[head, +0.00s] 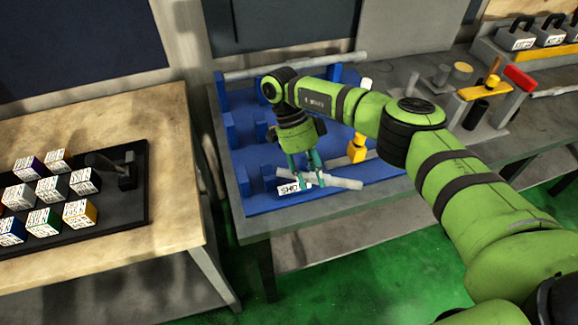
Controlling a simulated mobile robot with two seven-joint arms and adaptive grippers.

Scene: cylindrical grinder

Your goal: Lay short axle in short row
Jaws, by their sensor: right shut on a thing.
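A light grey short axle (343,182) lies across the front of the blue rack (347,201) in the head view. My right gripper (307,177) comes down from above and is shut on the axle, towards its left part. The axle looks roughly level. I cannot tell whether it touches the rack's blue supports. A white label (291,187) with partly hidden lettering that seems to begin "SHO" is at the rack's front, beside the fingers. My left gripper is not in view.
A longer grey bar (320,63) lies across the rack's back. A yellow part (357,149) stands at the rack's right. A wooden table (172,125) on the left carries labelled blocks on a black tray (125,215). Tools and a red block (519,78) stand at the right.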

